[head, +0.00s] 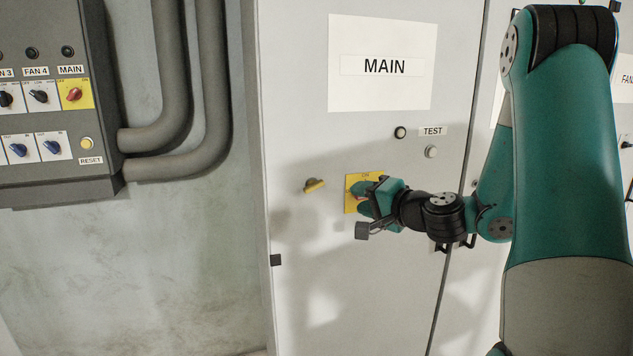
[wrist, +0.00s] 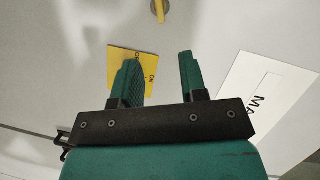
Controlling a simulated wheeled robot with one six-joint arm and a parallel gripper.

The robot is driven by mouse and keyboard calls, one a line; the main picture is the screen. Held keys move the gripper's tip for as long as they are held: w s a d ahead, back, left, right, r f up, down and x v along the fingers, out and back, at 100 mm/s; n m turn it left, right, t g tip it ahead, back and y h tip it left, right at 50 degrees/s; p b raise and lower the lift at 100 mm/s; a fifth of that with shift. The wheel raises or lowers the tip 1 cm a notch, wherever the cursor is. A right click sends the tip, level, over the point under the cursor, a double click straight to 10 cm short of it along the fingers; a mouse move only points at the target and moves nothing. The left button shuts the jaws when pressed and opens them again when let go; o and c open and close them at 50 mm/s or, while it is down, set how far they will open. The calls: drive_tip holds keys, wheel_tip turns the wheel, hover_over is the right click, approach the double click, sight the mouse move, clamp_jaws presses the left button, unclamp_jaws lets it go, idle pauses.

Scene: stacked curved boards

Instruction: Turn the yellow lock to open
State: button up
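The yellow lock (head: 314,185) is a small yellow handle on a dark round base, on the light grey MAIN cabinet door. Its handle lies near level, slightly tilted. In the wrist view the lock (wrist: 159,10) is at the top edge, partly cut off, beyond the fingertips. My gripper (head: 368,197) is right of the lock, in front of a yellow switch plate. In the wrist view my gripper (wrist: 158,68) has its two green fingers apart with nothing between them. The left finger overlaps the yellow plate. The fingers hide most of the plate's switch in the head view.
The yellow switch plate (head: 351,179) is close to my fingers; its other view is in the wrist picture (wrist: 118,58). A TEST button (head: 431,152) and a MAIN sign (head: 380,97) are above. A grey control box (head: 55,185) and pipes are left. The door below the lock is clear.

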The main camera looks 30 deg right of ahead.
sight(316, 188)
drive_tip(key=w+p, duration=0.2)
drive_tip(key=w, duration=0.2)
drive_tip(key=w+a+f+p, duration=0.1)
drive_tip(key=w+p, duration=0.2)
drive_tip(key=w, duration=0.2)
drive_tip(key=w+p, duration=0.3)
drive_tip(key=w, duration=0.2)
drive_tip(key=shift+w+a+f, duration=0.15)
drive_tip(key=shift+a+f, duration=0.15)
drive_tip(key=shift+f, duration=0.1)
drive_tip(key=shift+w+f, duration=0.25)
drive_tip(key=shift+w, duration=0.25)
clamp_jaws()
drive_tip(key=shift+f+m+b, duration=0.45)
drive_tip(key=shift+m+b, duration=0.05)
drive_tip(key=shift+b, duration=0.65)
drive_tip(key=m+t+b, duration=0.1)
drive_tip(key=m+b, duration=0.1)
drive_tip(key=b, duration=0.1)
drive_tip(key=shift+r, duration=0.1)
drive_tip(key=shift+r+m+t+b, duration=0.3)
drive_tip(key=shift+m+b, duration=0.1)
drive_tip(key=shift+m, duration=0.1)
